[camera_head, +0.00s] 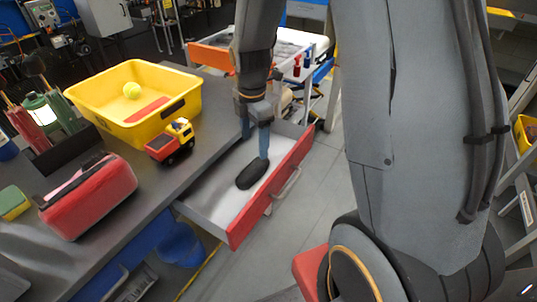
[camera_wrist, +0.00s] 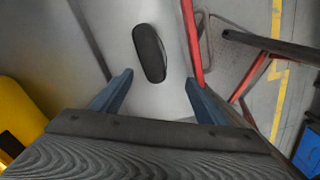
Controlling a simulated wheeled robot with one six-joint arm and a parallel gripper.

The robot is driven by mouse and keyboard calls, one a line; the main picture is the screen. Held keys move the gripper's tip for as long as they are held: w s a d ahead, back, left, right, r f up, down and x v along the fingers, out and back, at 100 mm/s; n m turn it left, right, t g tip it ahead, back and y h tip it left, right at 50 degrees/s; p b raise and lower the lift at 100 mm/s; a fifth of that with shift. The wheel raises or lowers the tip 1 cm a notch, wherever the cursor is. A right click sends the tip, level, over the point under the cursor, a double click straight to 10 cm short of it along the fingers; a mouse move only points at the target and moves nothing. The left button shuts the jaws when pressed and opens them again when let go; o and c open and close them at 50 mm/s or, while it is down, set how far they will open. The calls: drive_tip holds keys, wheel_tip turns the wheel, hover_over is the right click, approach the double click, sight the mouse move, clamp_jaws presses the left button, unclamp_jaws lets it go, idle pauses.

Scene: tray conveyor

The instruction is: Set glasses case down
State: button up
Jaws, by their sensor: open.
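The glasses case (camera_head: 252,174) is a dark oval lying flat on the pale floor of the open drawer (camera_head: 275,184). In the wrist view the case (camera_wrist: 149,53) lies on the drawer floor ahead of the fingertips, apart from both, and nothing grips it. My gripper (camera_head: 255,143) is open and empty, its two blue fingers pointing down over the drawer. In the wrist view my gripper (camera_wrist: 160,88) has its fingers spread wide, the right one near the drawer's red front wall (camera_wrist: 193,45).
On the grey workbench (camera_head: 205,138) stand a yellow bin (camera_head: 85,95) with a green ball, a toy truck (camera_head: 170,142), a red case (camera_head: 88,197) and a dark holder. An orange-edged tray (camera_head: 212,57) is behind my arm. Grey floor lies right of the drawer.

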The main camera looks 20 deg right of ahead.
drive_tip(key=s+r+m, duration=0.2)
drive_tip(key=s+m, duration=0.5)
drive_tip(key=m, duration=0.3)
drive_tip(key=s+r+m, duration=0.3)
drive_tip(key=s+m, duration=0.4)
drive_tip(key=m, duration=0.3)
drive_tip(key=shift+s+r+t, duration=0.2)
drive_tip(key=shift+r+t, duration=0.1)
drive_tip(key=shift+t, duration=0.1)
